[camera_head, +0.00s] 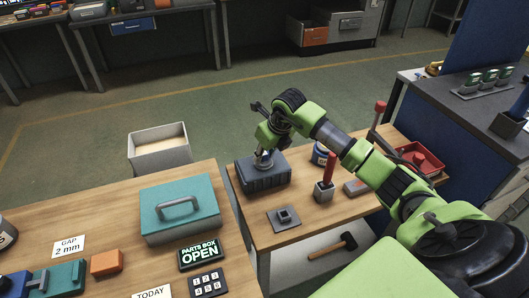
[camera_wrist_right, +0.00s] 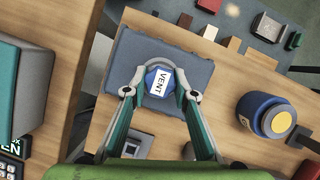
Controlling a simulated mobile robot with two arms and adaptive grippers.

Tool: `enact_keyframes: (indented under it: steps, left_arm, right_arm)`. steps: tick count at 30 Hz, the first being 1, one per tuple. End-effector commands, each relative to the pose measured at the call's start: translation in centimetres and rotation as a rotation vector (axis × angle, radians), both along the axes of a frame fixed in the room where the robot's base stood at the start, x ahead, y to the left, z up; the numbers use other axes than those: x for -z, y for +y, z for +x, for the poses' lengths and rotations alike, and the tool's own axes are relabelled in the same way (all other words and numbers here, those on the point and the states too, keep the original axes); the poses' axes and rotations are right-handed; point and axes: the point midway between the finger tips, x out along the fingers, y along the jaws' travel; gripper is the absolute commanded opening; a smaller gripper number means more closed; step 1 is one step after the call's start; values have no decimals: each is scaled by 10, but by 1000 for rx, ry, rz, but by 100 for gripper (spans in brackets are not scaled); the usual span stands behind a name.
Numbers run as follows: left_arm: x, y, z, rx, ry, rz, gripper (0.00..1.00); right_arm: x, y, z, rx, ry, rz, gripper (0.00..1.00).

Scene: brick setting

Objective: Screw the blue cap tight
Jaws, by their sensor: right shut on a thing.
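The blue cap (camera_wrist_right: 160,80) has a white label reading "VENT" and sits on top of a dark blue-grey block (camera_wrist_right: 192,62). The block (camera_head: 264,180) stands on the wooden table in the head view. My right gripper (camera_head: 263,161) reaches down onto the top of the block, and its hand hides the cap there. In the right wrist view my right gripper (camera_wrist_right: 161,92) has one finger on each side of the cap and is shut on it. The thread under the cap is hidden. My left gripper is in neither view.
A blue jar (camera_wrist_right: 265,116) stands right of the block. A red-handled tool (camera_head: 329,166) stands upright in a small holder close by. A grey plate with a square socket (camera_head: 285,218) lies in front. A teal box (camera_head: 180,218) is on the left table, across a gap.

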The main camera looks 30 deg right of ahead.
Motion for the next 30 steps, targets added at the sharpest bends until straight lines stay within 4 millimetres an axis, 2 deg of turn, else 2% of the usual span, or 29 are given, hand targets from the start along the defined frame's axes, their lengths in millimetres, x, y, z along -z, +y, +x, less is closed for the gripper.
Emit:
enact_keyframes:
  steps: [9, 20, 23, 24, 26, 30]
  left_arm:
    - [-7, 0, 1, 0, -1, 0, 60]
    - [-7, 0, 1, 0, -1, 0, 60]
    - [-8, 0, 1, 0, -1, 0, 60]
    - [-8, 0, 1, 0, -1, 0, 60]
    - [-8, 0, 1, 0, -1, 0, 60]
    - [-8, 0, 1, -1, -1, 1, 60]
  right_arm:
    - [-1, 1, 1, 297, -2, -1, 0]
    - [-1, 2, 1, 332, -2, 0, 0]
    - [-1, 3, 1, 397, -2, 0, 0]
    - [-1, 2, 1, 411, -2, 0, 31]
    - [-1, 1, 1, 409, -1, 0, 45]
    - [0, 1, 0, 407, -1, 0, 45]
